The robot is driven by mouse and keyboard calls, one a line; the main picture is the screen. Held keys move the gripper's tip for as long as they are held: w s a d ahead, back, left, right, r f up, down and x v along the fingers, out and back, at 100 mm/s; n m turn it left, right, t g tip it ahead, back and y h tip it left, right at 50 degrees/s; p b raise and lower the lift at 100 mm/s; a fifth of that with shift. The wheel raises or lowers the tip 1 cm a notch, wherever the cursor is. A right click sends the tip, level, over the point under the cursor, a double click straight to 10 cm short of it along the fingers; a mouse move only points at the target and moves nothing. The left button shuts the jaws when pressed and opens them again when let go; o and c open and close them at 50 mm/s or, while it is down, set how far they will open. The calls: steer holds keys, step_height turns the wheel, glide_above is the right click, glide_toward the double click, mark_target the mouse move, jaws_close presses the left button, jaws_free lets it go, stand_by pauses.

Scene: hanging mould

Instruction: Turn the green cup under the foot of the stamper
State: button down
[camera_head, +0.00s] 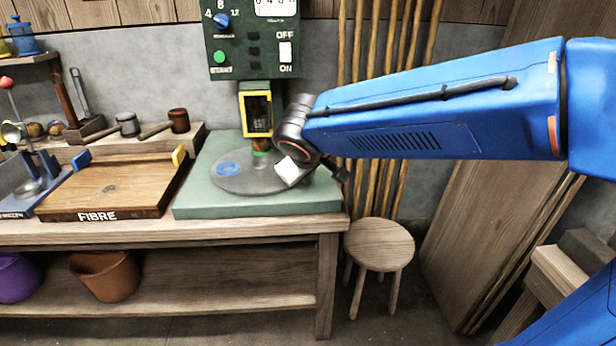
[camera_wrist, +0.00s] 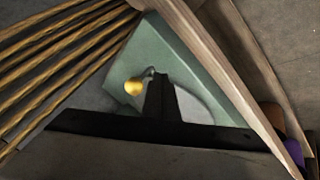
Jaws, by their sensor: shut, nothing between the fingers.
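The stamper (camera_head: 252,50) stands at the back of a green base, with a yellow frame (camera_head: 257,112) below its control panel. A round grey turntable (camera_head: 235,184) lies under it, with a blue ring mark on its left. A small green and brown thing (camera_head: 262,146) sits below the frame; I cannot tell whether it is the green cup. My gripper (camera_head: 290,171) is shut and empty, low over the turntable's right side, and hides part of it. The wrist view shows its dark finger (camera_wrist: 160,88) in front of the pale turntable (camera_wrist: 193,103).
A yellow knob (camera_wrist: 134,87) on a grey stem is by the turntable in the wrist view. Upright rods (camera_head: 395,120) stand behind; a stool (camera_head: 379,243) stands right of the bench.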

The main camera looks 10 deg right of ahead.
steer(key=s+d+v, duration=0.1)
steer(key=v, duration=0.9)
steer(key=s+d+f+m+g+y, duration=0.1)
steer(key=s+d+f+m+g, duration=0.2)
steer(key=s+d+f, duration=1.2)
steer(key=s+m, duration=0.3)
steer(key=shift+s+y, duration=0.3)
steer(key=shift+y, duration=0.1)
steer(key=shift+f, duration=0.1)
stand_by(1.6)
